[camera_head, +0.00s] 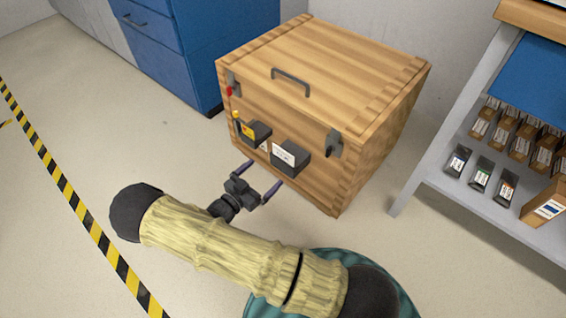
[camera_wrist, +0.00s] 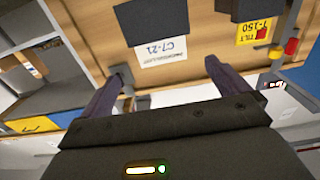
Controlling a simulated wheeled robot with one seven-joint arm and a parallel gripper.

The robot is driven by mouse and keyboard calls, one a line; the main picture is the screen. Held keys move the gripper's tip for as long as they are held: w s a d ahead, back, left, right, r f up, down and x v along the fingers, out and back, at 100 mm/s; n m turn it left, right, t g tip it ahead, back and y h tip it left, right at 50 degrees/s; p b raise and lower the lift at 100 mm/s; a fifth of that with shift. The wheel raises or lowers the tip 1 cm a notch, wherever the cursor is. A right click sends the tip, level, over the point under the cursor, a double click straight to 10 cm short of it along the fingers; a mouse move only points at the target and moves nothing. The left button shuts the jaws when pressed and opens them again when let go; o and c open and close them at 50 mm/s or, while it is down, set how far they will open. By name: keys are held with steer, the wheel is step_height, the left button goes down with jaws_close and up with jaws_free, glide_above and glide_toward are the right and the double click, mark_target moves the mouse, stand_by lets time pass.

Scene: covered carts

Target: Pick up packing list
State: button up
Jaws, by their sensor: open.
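A wooden crate (camera_head: 320,75) stands on the floor with two dark pockets on its front. The right pocket (camera_head: 291,158) holds a white paper (camera_head: 283,154), which is probably the packing list. In the wrist view this paper (camera_wrist: 164,53) shows print reading "C7-21" and sticks out of its dark pocket (camera_wrist: 150,20). My gripper (camera_head: 264,175) is open and empty, just in front of the crate's front face and near the right pocket. In the wrist view its two fingers (camera_wrist: 167,70) lie either side of the paper, apart from it.
The left pocket (camera_head: 258,130) holds a yellow tag (camera_head: 248,131). A handle (camera_head: 290,78) is on the lid and a metal latch (camera_head: 334,143) on the front. Blue drawers (camera_head: 215,45) stand behind left; a grey shelf rack (camera_head: 455,120) stands right.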

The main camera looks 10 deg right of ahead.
mark_target(283, 156)
steer(key=b+x, duration=0.2)
steer(key=x, duration=0.5)
steer(key=shift+f+b, duration=0.15)
steer(key=shift+b, duration=0.25)
steer(key=shift+d, duration=0.1)
steer(key=shift+w+d, duration=0.1)
steer(key=shift+w, duration=0.05)
steer(key=shift+w+d+b, duration=0.15)
steer(key=shift+d+b, duration=0.05)
steer(key=shift+b, duration=0.15)
steer(key=b+x, duration=0.3)
steer(key=x, duration=0.1)
steer(key=shift+w+d, duration=0.1)
steer(key=shift+d, duration=0.1)
steer(key=shift+r, duration=0.25)
steer(key=c, duration=0.9)
